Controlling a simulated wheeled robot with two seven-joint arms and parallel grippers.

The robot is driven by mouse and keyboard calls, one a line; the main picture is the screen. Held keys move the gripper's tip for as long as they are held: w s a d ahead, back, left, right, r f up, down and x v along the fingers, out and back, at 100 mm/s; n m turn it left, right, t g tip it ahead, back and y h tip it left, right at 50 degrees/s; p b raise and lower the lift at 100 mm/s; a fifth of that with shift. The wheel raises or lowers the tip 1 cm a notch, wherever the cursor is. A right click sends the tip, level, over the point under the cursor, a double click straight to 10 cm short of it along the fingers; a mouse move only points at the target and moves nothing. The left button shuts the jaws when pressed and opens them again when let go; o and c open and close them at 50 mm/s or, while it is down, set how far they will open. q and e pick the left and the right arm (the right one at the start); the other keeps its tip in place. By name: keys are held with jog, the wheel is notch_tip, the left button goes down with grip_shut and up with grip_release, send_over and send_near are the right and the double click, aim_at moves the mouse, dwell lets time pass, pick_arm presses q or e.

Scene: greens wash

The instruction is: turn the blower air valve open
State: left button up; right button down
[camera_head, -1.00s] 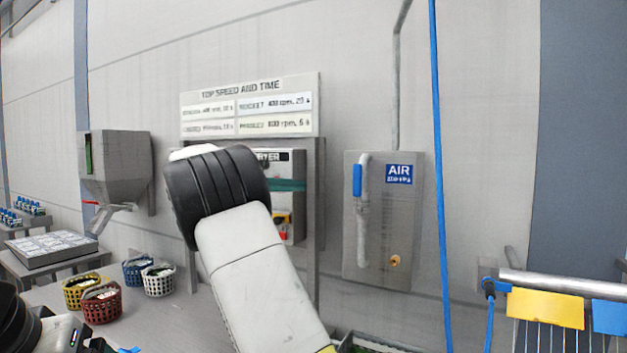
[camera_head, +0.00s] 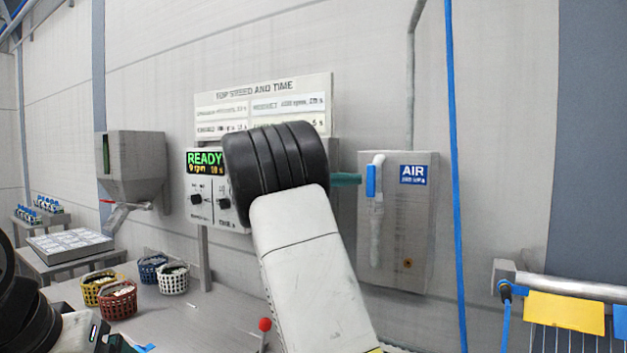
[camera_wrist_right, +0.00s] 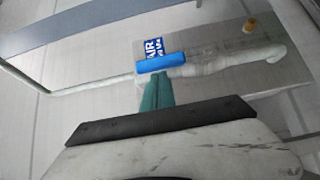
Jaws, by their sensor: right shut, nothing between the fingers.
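The air valve's blue handle (camera_head: 370,180) stands upright on the grey AIR panel (camera_head: 420,230), beside and parallel to the pale pipe (camera_head: 376,235). My right gripper (camera_head: 357,180) has teal fingers, shut and empty, with tips right by the handle's left side in the head view. In the right wrist view the shut fingers (camera_wrist_right: 157,80) point at the blue handle (camera_wrist_right: 162,63) and reach close to its edge; I cannot tell whether they touch. My left gripper (camera_head: 120,344) shows only partly at the bottom left, and its jaws cannot be made out.
A control box (camera_head: 205,190) reading READY is partly hidden behind my right arm. Several baskets (camera_head: 118,300) stand on the table at lower left. A blue hose (camera_head: 456,200) hangs right of the panel, and a rail with yellow card (camera_head: 563,310) is at lower right.

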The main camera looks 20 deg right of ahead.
jog(key=shift+s+d, duration=0.15)
jog(key=shift+s, duration=0.1)
jog(key=shift+s+d+r+m+y, duration=0.15)
jog(key=shift+s+d+m+y, duration=0.25)
jog(key=shift+s+d, duration=0.15)
